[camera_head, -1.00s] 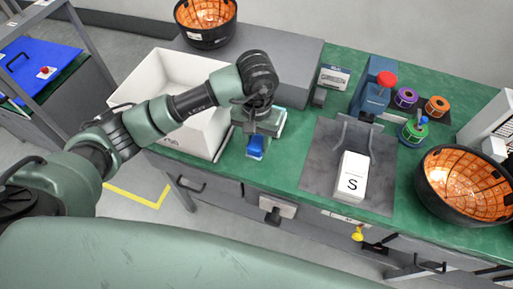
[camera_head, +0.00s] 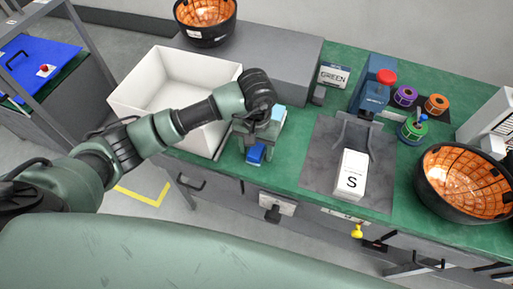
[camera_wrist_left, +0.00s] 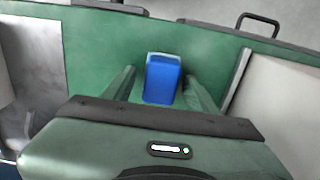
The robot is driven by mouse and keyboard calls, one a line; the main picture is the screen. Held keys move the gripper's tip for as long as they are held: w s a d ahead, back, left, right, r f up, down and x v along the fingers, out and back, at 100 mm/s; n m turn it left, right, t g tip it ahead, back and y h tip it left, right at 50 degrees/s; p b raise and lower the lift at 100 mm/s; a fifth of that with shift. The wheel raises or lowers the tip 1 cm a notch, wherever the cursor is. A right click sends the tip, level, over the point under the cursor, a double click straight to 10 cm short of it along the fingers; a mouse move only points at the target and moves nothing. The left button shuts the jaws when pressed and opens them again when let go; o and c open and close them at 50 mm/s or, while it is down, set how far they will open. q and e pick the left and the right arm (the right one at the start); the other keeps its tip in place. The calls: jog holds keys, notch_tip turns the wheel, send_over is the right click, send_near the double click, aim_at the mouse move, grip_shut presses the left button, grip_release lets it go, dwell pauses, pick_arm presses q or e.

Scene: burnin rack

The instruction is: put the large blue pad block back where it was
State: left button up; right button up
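A blue block (camera_head: 256,154) is at the front edge area of the green bench, partly hidden by my left gripper in the head view. My left gripper (camera_head: 252,147) points down over it. In the left wrist view the blue block (camera_wrist_left: 162,80) is between the two fingers of the left gripper (camera_wrist_left: 161,88), with a visible gap on each side, so the gripper is open around it. A pale blue item (camera_head: 278,114) shows just behind the gripper; most of it is hidden. My right gripper is not in view.
A white bin (camera_head: 150,105) stands left of the gripper. A grey mat (camera_head: 320,150) with a white box marked S (camera_head: 351,175) lies to the right. Wire spools, a blue press (camera_head: 372,95) and an orange-lined bowl (camera_head: 466,180) stand farther right. A grey case (camera_head: 285,65) is behind.

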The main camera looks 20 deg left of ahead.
aim_at(257, 149)
pick_arm(q)
jog(key=shift+r, duration=0.35)
notch_tip(257, 149, up, 12)
jog(key=b, duration=0.1)
jog(key=shift+f, duration=0.2)
